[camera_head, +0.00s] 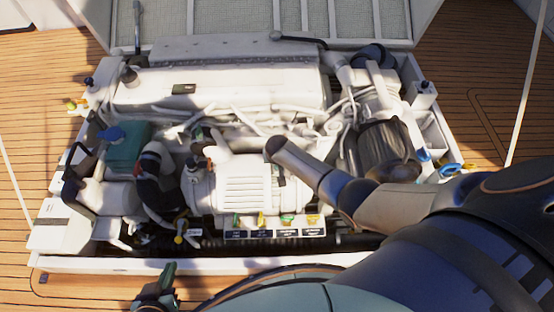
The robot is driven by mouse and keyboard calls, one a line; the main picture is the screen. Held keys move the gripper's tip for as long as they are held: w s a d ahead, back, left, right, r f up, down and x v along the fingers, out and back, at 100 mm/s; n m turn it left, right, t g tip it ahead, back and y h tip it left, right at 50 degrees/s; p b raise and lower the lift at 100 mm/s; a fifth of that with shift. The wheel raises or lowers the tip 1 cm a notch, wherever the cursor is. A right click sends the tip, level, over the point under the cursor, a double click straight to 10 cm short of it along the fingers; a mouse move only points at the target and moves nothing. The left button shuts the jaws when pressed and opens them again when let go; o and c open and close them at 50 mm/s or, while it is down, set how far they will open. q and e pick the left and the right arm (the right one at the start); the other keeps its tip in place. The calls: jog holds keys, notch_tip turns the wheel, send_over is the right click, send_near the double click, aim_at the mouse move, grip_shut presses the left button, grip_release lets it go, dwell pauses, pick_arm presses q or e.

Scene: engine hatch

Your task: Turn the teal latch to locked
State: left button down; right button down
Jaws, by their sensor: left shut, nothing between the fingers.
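Several small coloured handles stand in a row above dark labels on a panel (275,234) at the front of the engine bay. Two of them look green to teal, a left one (236,219) and one right of the middle (287,218). I cannot tell which is the teal latch, nor read its position or the labels. My left gripper (167,272) is at the bottom, in front of the bay's front edge and left of the panel. It is shut and empty, apart from the handles. My right gripper does not show.
The white engine (215,85) fills the bay, with hoses and a teal tank (125,150) at left. A white front rim (190,265) lies between my left gripper and the bay. My large arm links cover the lower right. Wooden deck (70,290) is clear at lower left.

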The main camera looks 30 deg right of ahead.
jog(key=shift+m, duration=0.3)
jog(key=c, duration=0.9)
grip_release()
pick_arm(q)
jog(key=shift+r, duration=0.1)
pick_arm(e)
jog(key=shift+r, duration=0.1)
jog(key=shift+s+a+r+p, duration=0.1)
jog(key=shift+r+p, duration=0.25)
jog(key=shift+p, duration=0.1)
pick_arm(q)
jog(key=shift+n, duration=0.3)
jog(key=r+p, duration=0.1)
jog(key=p, duration=0.1)
jog(key=a+r+p, duration=0.1)
jog(key=p, duration=0.1)
jog(key=s+a+r+p, duration=0.1)
jog(key=r+p, duration=0.1)
jog(key=shift+s, duration=0.1)
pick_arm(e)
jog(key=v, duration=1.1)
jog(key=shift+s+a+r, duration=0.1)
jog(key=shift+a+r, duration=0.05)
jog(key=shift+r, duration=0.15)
pick_arm(q)
jog(key=shift+r+y, duration=0.1)
jog(key=shift+y, duration=0.2)
